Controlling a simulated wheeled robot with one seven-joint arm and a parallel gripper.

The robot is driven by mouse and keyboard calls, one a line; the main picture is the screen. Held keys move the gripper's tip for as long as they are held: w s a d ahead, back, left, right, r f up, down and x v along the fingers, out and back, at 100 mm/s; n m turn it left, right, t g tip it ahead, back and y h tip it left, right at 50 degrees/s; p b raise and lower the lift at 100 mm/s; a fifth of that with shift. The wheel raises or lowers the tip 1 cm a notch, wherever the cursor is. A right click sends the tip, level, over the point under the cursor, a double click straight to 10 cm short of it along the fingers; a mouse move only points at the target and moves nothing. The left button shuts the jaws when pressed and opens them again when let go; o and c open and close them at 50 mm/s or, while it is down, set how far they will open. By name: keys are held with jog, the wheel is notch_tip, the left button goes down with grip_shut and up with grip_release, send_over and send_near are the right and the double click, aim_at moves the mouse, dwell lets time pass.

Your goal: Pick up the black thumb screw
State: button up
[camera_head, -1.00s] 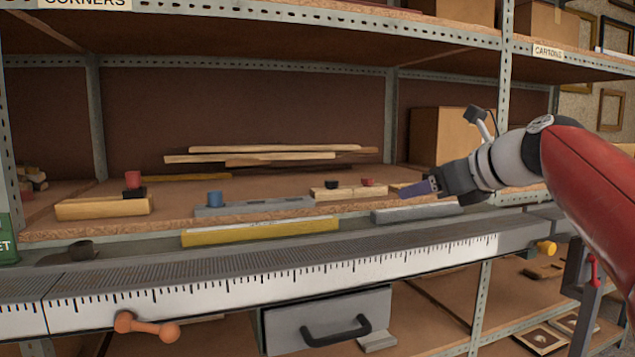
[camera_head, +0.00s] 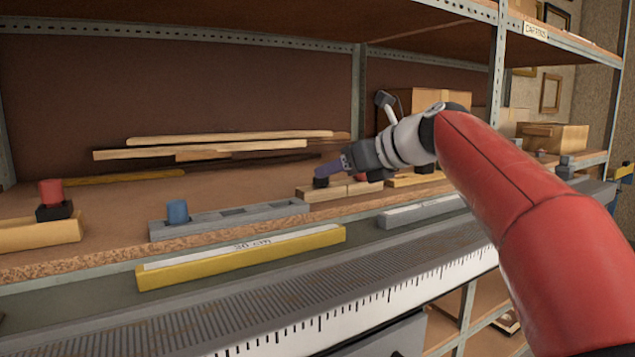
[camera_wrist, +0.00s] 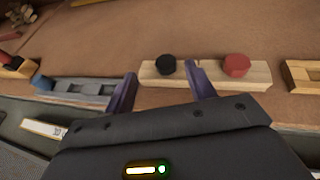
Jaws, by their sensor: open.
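The black thumb screw (camera_wrist: 167,65) stands on a light wooden block (camera_wrist: 205,74), to the left of a red thumb screw (camera_wrist: 236,65). In the head view the black screw (camera_head: 321,183) shows just below my gripper's fingers. My gripper (camera_wrist: 160,82) is open and empty; its two purple fingers point toward the block. In the wrist view the black screw lies between the finger directions, nearer the right finger, and past the tips. In the head view my gripper (camera_head: 328,170) is above the block, and I cannot tell the exact gap.
A grey block with a blue knob (camera_head: 177,211) stands to the left. A yellow rule (camera_head: 240,256) lies in front, along the long ruled fence (camera_head: 330,312). Wooden strips (camera_head: 230,137) lie behind on the shelf. Another wooden block (camera_wrist: 305,75) is to the right.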

aim_at(327, 178)
jog(key=x, duration=0.5)
jog(key=shift+w+d+f, duration=0.1)
jog(key=shift+d+f, duration=0.15)
jog(key=shift+d, duration=0.1)
jog(key=c, duration=1)
jog(key=shift+c, duration=0.2)
